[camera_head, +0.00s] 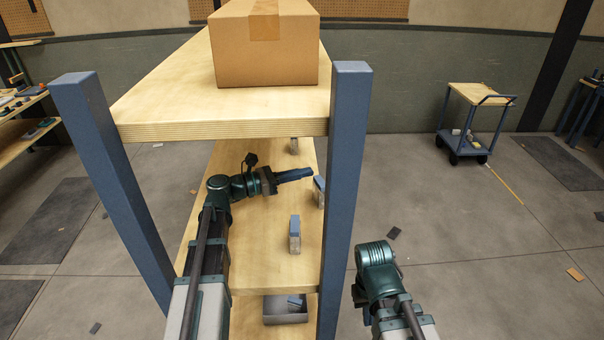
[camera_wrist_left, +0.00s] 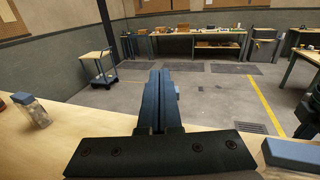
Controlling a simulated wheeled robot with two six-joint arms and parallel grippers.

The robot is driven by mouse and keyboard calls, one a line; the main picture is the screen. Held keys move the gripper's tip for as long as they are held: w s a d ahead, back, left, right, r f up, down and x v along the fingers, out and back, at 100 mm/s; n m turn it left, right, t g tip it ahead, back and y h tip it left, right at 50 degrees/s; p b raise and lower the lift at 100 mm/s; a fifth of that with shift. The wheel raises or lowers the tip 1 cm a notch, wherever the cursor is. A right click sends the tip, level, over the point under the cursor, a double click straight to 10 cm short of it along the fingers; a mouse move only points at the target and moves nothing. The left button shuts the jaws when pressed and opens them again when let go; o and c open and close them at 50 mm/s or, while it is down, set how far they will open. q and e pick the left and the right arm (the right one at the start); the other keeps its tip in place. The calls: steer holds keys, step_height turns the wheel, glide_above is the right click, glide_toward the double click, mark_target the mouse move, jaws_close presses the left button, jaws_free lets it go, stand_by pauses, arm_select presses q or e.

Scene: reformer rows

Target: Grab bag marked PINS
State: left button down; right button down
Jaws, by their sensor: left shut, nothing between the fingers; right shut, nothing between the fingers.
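My left gripper (camera_head: 312,171) reaches over the middle shelf (camera_head: 262,205), its fingers shut and empty, pointing right. The same fingers show in the left wrist view (camera_wrist_left: 160,88). Several small blue-topped packs stand on this shelf: one nearer the front (camera_head: 294,234), one by the right post (camera_head: 319,190), just past the fingertips, and one further back (camera_head: 294,145). The left wrist view shows a clear pack with a blue top (camera_wrist_left: 32,111) at left and a blue top (camera_wrist_left: 292,153) at right. No PINS marking is readable. My right arm is at lower right; its fingers are not visible.
A cardboard box (camera_head: 265,45) sits on the top shelf (camera_head: 160,95) above my left arm. Blue posts (camera_head: 345,180) frame the rack front. A grey bin (camera_head: 285,312) stands lower down.

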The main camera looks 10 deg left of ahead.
arm_select(q)
steer(key=r+x, duration=0.1)
steer(key=x, duration=2)
steer(key=shift+r, duration=0.4)
